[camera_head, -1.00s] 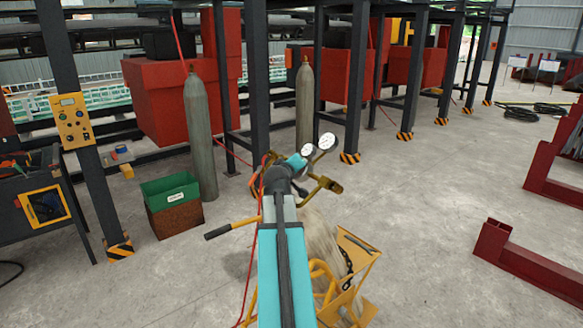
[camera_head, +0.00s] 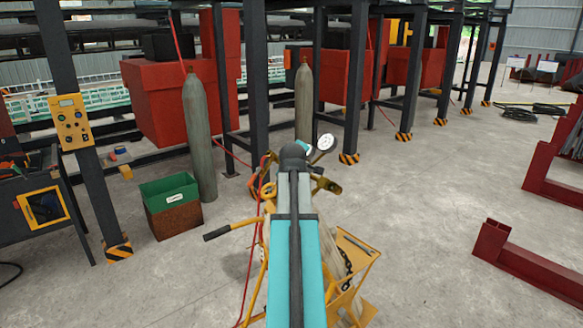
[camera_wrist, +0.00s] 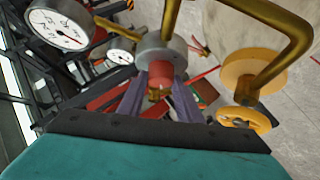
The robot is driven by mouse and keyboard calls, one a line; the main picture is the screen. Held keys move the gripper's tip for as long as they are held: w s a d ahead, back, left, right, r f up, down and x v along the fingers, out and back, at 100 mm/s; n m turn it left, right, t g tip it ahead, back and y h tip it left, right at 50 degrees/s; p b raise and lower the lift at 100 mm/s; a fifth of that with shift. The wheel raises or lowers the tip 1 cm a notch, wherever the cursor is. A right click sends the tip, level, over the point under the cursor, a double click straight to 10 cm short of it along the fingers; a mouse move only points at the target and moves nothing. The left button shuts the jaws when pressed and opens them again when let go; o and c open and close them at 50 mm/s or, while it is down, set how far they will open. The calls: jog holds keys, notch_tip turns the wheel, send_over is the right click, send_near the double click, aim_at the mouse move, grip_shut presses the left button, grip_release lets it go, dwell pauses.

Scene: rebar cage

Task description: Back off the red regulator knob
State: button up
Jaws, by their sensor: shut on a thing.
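The red regulator knob (camera_wrist: 161,71) shows in the middle of the wrist view, below a round grey metal regulator body (camera_wrist: 160,50). My gripper (camera_wrist: 160,84) has a grey-purple finger on each side of the knob and is shut on it. A brass stub shows below the knob, between the fingers. A white dial gauge (camera_wrist: 58,28) is at upper left, and a second, smaller gauge (camera_wrist: 120,57) is nearer the regulator. In the head view my arm hides the knob and the gripper; one gauge (camera_head: 326,142) shows just right of the arm's end.
Brass pipes (camera_wrist: 285,25) and a round yellow-brown part (camera_wrist: 252,74) are close on the right in the wrist view. A yellow cylinder cart (camera_head: 357,262) with a chain is under my arm. Grey cylinders (camera_head: 200,140) and a green-topped bin (camera_head: 170,195) stand left.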

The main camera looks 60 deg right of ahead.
jog(key=shift+w+d+r+n+y, duration=0.1)
jog(key=shift+d+r+n+y, duration=0.1)
jog(key=shift+n+y, duration=0.5)
jog(key=shift+d+r+n+y, duration=0.15)
jog(key=shift+n+y, duration=0.35)
jog(key=shift+n, duration=0.4)
jog(key=shift+a, duration=0.15)
jog(key=o, duration=1)
jog(key=shift+f+g, duration=0.15)
jog(key=shift+g, duration=0.15)
jog(key=shift+o, duration=0.2)
jog(key=b+v, duration=0.5)
jog(key=v, duration=0.8)
jog(key=shift+s+a+r, duration=0.2)
jog(key=shift+s+r, duration=0.05)
jog(key=shift+s, duration=0.05)
jog(key=shift+w, duration=0.1)
